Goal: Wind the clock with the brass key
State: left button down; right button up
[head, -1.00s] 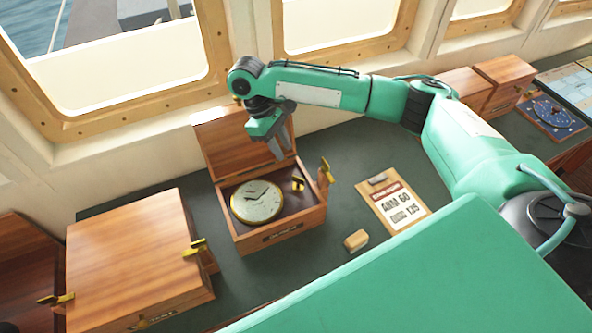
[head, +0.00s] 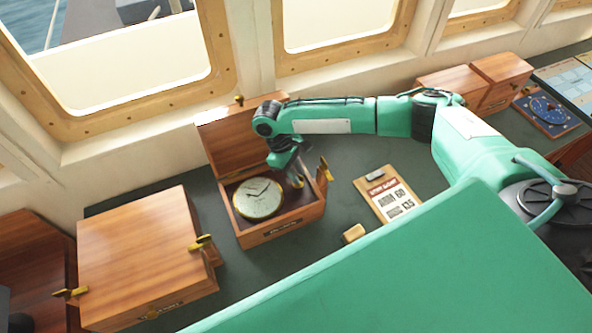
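The clock (head: 258,198) has a round pale dial with dark hands and lies face up in an open wooden box (head: 283,234). The box's lid (head: 240,139) stands raised at the back. My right gripper (head: 296,181) points down into the right side of the box, beside the dial, at the spot where the small brass key lies. The gripper mostly hides the key there, and I cannot tell whether the fingers touch it or are closed around it. My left gripper is not in view.
A closed wooden box (head: 145,250) with brass latches stands to the left. A clipboard (head: 390,195) and a small tan block (head: 353,233) lie on the dark counter to the right. Further wooden boxes (head: 457,85) and a blue dial panel (head: 550,111) stand at far right.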

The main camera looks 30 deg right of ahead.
grip_shut()
jog(key=shift+n, duration=0.5)
